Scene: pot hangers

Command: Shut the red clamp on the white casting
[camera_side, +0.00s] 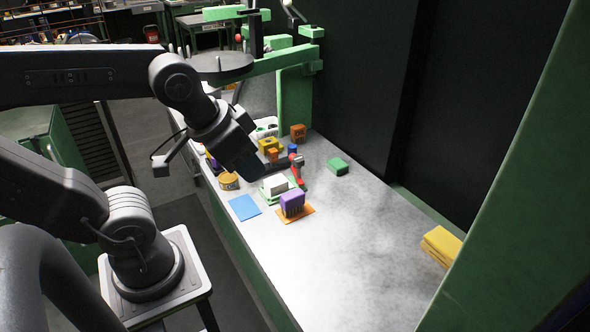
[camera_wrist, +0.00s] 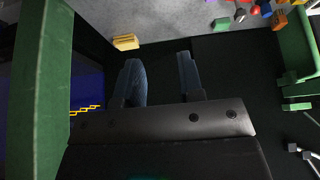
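The white casting (camera_side: 277,184) is a small pale block on a green base on the grey table in the side view. The red clamp (camera_side: 297,171) stands just right of it, its red lever upright and tilted. A small red thing (camera_wrist: 255,10) shows at the top edge of the wrist view; I cannot tell if it is the clamp. In the wrist view my gripper (camera_wrist: 160,75) has its two dark fingers apart with nothing between them. In the side view the dark wrist hangs up and left of the casting, and the fingertips are hard to make out.
A purple block (camera_side: 292,203) on an orange plate sits in front of the casting. Yellow blocks (camera_side: 441,245) lie at the right edge. The front table is clear.

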